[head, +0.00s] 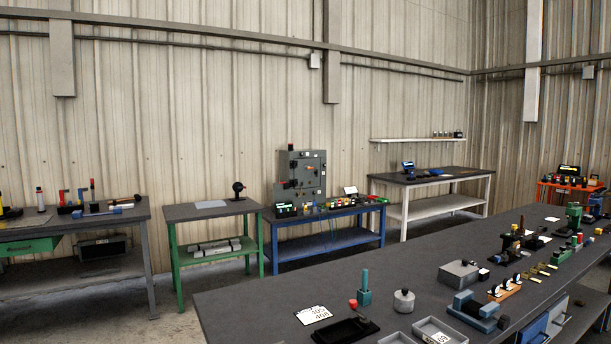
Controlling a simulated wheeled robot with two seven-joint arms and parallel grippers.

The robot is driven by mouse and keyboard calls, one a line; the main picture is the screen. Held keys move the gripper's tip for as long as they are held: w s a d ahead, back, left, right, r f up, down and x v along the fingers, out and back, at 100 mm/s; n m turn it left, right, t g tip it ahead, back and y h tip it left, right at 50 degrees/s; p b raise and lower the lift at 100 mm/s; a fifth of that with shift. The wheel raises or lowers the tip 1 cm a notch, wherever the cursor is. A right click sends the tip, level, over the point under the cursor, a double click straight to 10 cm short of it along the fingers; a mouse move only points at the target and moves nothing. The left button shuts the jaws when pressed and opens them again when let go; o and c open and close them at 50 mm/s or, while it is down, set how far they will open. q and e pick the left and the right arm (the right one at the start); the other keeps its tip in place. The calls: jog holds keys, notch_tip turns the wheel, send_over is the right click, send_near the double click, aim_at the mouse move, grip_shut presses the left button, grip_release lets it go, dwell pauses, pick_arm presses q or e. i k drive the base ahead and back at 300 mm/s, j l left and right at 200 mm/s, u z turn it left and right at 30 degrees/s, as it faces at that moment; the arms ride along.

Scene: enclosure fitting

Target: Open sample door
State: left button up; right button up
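No door labelled as the sample door can be made out at this distance. A grey cabinet (308,172) with small controls on its front stands upright at the back of the blue bench (325,215), against the wall. Its front looks closed, but the detail is too small to be sure. A low grey box (459,271) sits on the large dark table at the right; I cannot tell whether it has a door. Neither of my grippers is in view.
The large dark table (260,300) fills the lower right, with trays, a blue vise (474,308) and several small fixtures on it. A green bench (210,211), a white bench (435,181) and a grey bench (60,222) line the wall. Concrete floor shows between.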

aim_at(308, 177)
jog(key=i+j+u, duration=0.15)
jog(key=j, duration=0.25)
jog(key=i+j+u, duration=0.15)
jog(key=j, duration=0.25)
jog(key=i+j+u, duration=0.1)
jog(key=i+j, duration=0.15)
jog(key=i+j+u, duration=0.15)
jog(key=j, duration=0.3)
jog(key=i+j+u, duration=0.15)
jog(key=i, duration=0.6)
jog(key=i+j+u, duration=0.1)
jog(key=i+j, duration=0.15)
jog(key=i, duration=0.5)
jog(key=i+j+u, duration=0.15)
jog(key=i, duration=0.6)
jog(key=i+l+z, duration=0.1)
jog(key=i+z, duration=0.3)
jog(key=i, duration=0.2)
jog(key=i+j+z, duration=0.15)
jog(key=i+z, duration=0.3)
jog(key=i, duration=0.15)
jog(key=i+j+z, duration=0.4)
jog(key=i, duration=0.2)
jog(key=i+l+z, duration=0.2)
jog(key=i+z, duration=0.5)
jog(key=i, duration=0.2)
jog(key=i+z, duration=0.35)
jog(key=i, duration=0.15)
jog(key=i+j+z, duration=0.1)
jog(key=i, duration=2)
